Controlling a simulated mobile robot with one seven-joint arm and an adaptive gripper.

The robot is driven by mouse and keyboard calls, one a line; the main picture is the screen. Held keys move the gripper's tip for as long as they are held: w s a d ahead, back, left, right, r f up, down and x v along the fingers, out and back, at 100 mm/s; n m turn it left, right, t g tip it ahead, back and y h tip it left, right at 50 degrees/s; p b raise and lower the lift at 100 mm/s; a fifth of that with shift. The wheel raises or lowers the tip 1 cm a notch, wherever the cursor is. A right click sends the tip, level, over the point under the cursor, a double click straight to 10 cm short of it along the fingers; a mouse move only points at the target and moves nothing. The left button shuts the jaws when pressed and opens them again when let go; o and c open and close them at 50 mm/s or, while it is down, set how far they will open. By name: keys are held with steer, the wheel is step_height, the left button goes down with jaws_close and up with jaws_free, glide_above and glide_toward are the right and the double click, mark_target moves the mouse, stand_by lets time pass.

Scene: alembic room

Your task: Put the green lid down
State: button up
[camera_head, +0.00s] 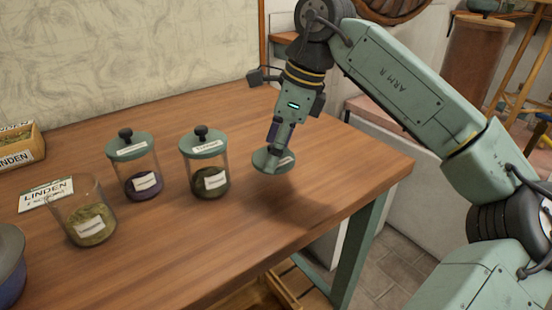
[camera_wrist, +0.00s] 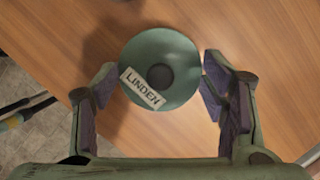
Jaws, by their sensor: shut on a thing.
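The green lid (camera_head: 268,163) is a round disc held at my gripper (camera_head: 274,146), over the right part of the wooden table. In the wrist view the lid (camera_wrist: 172,48) has a dark round knob at its centre and a white label reading LINDEN. My gripper (camera_wrist: 155,92) has a finger on either side of the lid and is shut on it; the exact contact is hard to see. A shadow on the wood lies apart from the lid, which looks a little above the table (camera_head: 330,165).
An open glass jar (camera_head: 83,213) with greenish contents stands at the left, near a LINDEN card (camera_head: 46,195). Two lidded jars (camera_head: 134,165) (camera_head: 206,164) stand left of my gripper. A box (camera_head: 20,147) and a dark pot (camera_head: 8,262) are far left. The table's right side is clear.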

steer(key=shift+s+f, duration=0.1)
steer(key=shift+f, duration=1.7)
steer(key=o, duration=1)
steer(key=v, duration=1.2)
steer(key=shift+r, duration=0.15)
